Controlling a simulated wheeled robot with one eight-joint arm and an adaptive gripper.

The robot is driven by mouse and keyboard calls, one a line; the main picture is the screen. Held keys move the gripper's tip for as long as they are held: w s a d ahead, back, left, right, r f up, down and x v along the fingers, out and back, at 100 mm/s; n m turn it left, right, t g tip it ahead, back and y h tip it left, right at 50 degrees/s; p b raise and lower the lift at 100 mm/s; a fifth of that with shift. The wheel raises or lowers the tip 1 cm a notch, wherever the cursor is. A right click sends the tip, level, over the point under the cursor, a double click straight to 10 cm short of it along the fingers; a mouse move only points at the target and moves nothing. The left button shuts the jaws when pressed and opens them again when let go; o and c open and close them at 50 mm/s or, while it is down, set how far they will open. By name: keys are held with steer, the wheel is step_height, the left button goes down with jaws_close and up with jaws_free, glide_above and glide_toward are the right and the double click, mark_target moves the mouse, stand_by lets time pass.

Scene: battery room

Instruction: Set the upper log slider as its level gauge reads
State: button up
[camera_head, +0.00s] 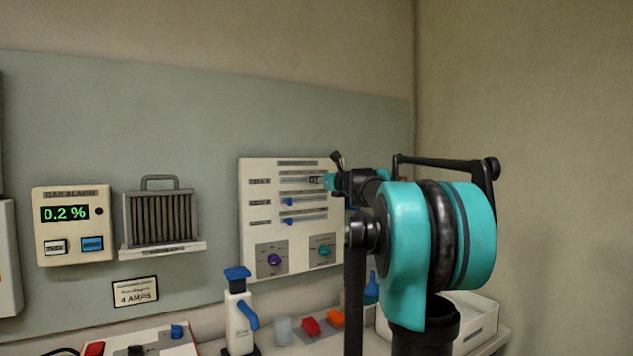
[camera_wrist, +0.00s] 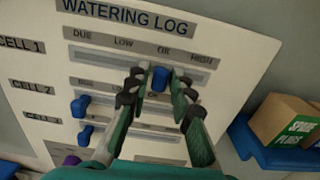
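The watering log panel (camera_head: 262,230) hangs on the wall; it fills much of the wrist view (camera_wrist: 215,22). Its upper slider, marked CELL 1, has a blue knob (camera_wrist: 160,78) just under the word OK, with DUE and LOW left of it and HIGH right. My gripper (camera_wrist: 160,76) has its two fingertips close around this knob, one on each side. In the head view my gripper (camera_head: 325,181) is at the upper slot and hides the knob. The CELL 2 knob (camera_wrist: 80,107) and CELL 3 knob (camera_wrist: 86,135) sit near the left ends. I cannot make out a level gauge.
The panel carries a purple dial (camera_head: 274,259) and a green dial (camera_head: 324,251) low down. A gas alarm (camera_head: 72,226) reads 0.2 %.

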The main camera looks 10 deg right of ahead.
steer(key=shift+o, duration=1)
steer(key=shift+s, duration=0.1)
steer(key=v, duration=1.1)
steer(key=shift+s, duration=0.35)
steer(key=shift+d, duration=0.15)
